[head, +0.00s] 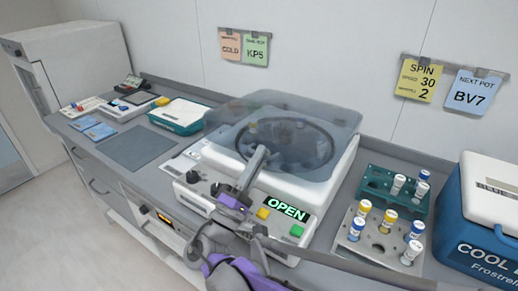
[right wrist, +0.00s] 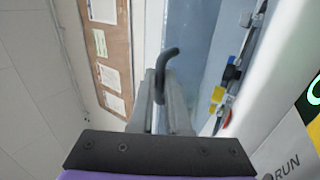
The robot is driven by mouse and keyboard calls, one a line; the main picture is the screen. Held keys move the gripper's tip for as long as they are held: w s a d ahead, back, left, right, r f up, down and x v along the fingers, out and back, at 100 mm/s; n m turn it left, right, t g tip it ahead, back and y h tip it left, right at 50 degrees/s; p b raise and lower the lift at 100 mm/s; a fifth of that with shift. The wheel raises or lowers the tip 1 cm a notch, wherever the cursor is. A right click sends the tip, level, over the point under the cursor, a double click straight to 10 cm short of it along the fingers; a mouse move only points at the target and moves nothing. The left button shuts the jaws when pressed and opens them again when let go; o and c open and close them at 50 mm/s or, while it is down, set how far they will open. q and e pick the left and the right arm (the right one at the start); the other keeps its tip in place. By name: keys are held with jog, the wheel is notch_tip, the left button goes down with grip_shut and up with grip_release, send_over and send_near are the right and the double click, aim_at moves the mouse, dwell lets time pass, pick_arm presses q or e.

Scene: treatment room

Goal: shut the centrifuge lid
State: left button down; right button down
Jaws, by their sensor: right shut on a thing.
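The centrifuge (head: 297,190) stands mid-counter, its front display reading "OPEN". Its clear bluish lid (head: 225,117) lies over the bowl at a slant, with the dark round rotor (head: 300,143) showing through; the gap under its front edge is hard to judge. My right gripper (head: 260,155) reaches up over the front panel to the lid's front edge. It is shut on the dark bent lid handle (right wrist: 167,55), which stands between its fingers (right wrist: 160,95) in the right wrist view. My left gripper is not in view.
A green rack (head: 378,183) and a grey rack (head: 350,238) with capped tubes stand right of the centrifuge, beside a blue cool box (head: 485,225). A teal-edged box (head: 180,115) and a dark mat (head: 135,147) lie left. Notes (head: 420,82) hang on the wall.

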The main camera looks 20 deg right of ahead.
jog(key=shift+d+f, duration=0.15)
jog(key=shift+f, duration=0.2)
jog(key=c, duration=1.2)
grip_release()
jog(key=shift+w, duration=0.1)
jog(key=shift+o, duration=0.2)
jog(key=v, duration=1.1)
jog(key=shift+r, duration=0.2)
